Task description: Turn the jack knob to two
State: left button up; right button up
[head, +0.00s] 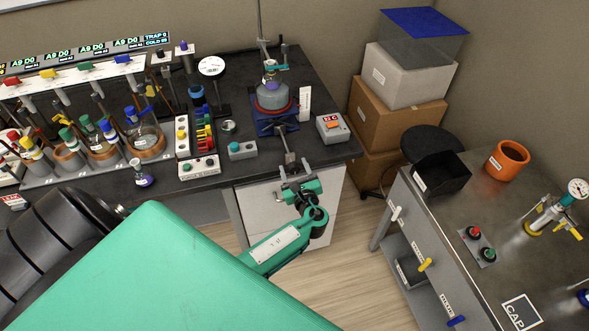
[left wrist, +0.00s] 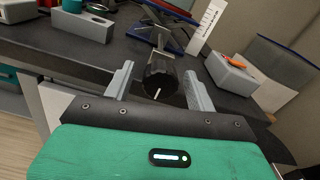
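The blue lab jack (head: 264,127) stands near the front right of the black bench, with a red-rimmed heater and a grey flask (head: 273,97) on it. Its shaft runs out over the bench's front edge. In the left wrist view the black jack knob (left wrist: 161,74) on the shaft end has a white pointer line. My left gripper (head: 297,175) is at the knob. In the left wrist view its fingers (left wrist: 158,86) are open, one on each side of the knob with gaps. A white scale card (head: 305,103) stands beside the jack. My right gripper is not in view.
A white box with an orange switch (head: 333,127) sits right of the jack, and a grey box with a teal button (head: 242,150) sits left. Glassware racks fill the bench's left. A second bench (head: 480,195) stands at right, with floor between.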

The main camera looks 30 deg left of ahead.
pick_arm(q)
jog(key=b+v, duration=0.4)
jog(key=v, duration=0.9)
jog(key=shift+s+d, duration=0.25)
jog(key=shift+s, duration=0.05)
jog(key=s+f+n+g+h, duration=0.1)
jog(key=s+f+g+h, duration=0.15)
jog(key=f, duration=0.75)
jog(key=s+f+n+g+h, duration=0.1)
jog(key=s+f+n+h, duration=0.2)
jog(key=f, duration=0.8)
jog(key=s+f+g+h, duration=0.2)
jog(key=s+f+h, duration=0.15)
jog(key=f, duration=0.65)
jog(key=s+f+n+g+h, duration=0.1)
jog(key=s+f+n, duration=0.4)
jog(key=s, duration=0.5)
jog(key=s+f+n+g+h, duration=0.2)
jog(key=s+f+n, duration=0.4)
jog(key=s, duration=0.5)
jog(key=s+f+n+g+h, duration=0.1)
jog(key=s+f+n+g, duration=0.1)
jog(key=s+f+n, duration=0.4)
jog(key=s+a+f, duration=0.1)
jog(key=s+f, duration=0.2)
jog(key=s, duration=0.2)
jog(key=shift+s+h, duration=0.25)
jog(key=shift+h, duration=0.15)
